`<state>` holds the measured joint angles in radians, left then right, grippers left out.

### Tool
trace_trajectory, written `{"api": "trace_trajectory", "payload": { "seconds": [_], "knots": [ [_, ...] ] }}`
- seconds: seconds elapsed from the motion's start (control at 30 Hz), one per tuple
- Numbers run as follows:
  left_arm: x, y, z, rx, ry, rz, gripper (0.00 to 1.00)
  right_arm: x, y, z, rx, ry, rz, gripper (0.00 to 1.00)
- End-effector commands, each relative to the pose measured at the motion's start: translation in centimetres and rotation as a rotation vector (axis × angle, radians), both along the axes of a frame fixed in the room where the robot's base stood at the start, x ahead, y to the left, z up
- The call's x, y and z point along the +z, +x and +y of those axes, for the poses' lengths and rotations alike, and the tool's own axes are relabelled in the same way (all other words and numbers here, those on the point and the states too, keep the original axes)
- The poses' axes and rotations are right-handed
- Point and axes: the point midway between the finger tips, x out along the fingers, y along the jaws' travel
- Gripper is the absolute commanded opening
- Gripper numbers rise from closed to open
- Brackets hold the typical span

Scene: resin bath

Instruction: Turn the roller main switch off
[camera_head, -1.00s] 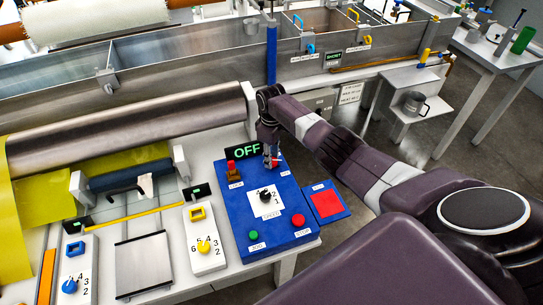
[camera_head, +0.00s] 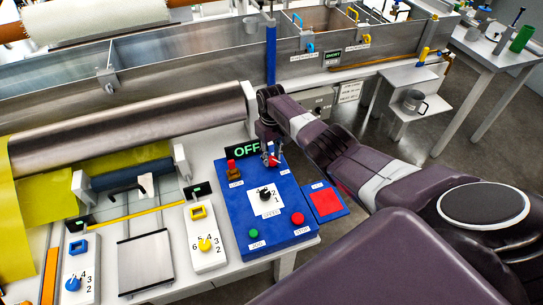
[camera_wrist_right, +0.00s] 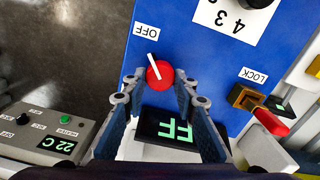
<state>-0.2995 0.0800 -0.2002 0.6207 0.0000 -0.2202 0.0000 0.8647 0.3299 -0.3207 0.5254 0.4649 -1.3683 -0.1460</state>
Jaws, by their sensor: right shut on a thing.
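The main switch is a red round knob with a white pointer (camera_wrist_right: 159,74) on the blue control panel (camera_head: 240,208). In the right wrist view the pointer leans towards the printed OFF label (camera_wrist_right: 146,32). The fingers of my right gripper (camera_wrist_right: 160,88) stand on both sides of the knob and are shut on it. In the head view my right gripper (camera_head: 268,147) comes down at the panel's far right corner and partly hides the knob (camera_head: 273,160). A display beside it (camera_head: 244,150) glows green and reads OFF. My left gripper is not in view.
The panel also carries a red lock switch (camera_head: 232,166), a black speed dial (camera_head: 265,194), a green button (camera_head: 253,233) and a red button (camera_head: 298,219). A red pad (camera_head: 326,203) lies to the right. A metal roller (camera_head: 130,130) runs behind.

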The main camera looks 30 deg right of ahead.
Motion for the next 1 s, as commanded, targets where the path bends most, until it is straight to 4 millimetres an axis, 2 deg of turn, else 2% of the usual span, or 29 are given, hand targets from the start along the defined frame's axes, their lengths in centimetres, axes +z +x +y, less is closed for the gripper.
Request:
{"api": "trace_trajectory", "payload": {
  "seconds": [0.3,0.33,0.47,0.8,1.0],
  "knots": [
    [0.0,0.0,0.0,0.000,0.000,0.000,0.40,0.2,0.2,-0.1,-0.003,-0.001,-0.006,0.02],
    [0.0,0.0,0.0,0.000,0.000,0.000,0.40,0.2,0.2,-0.1,-0.003,-0.001,-0.006,0.28],
    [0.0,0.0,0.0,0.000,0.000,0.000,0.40,0.2,0.2,-0.1,-0.002,-0.001,-0.005,0.43],
    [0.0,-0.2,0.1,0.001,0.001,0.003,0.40,0.2,0.1,0.0,-0.001,0.000,-0.002,0.44],
    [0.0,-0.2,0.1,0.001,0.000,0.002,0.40,1.6,0.1,-0.1,-0.001,0.000,-0.004,0.44]
  ]
}}
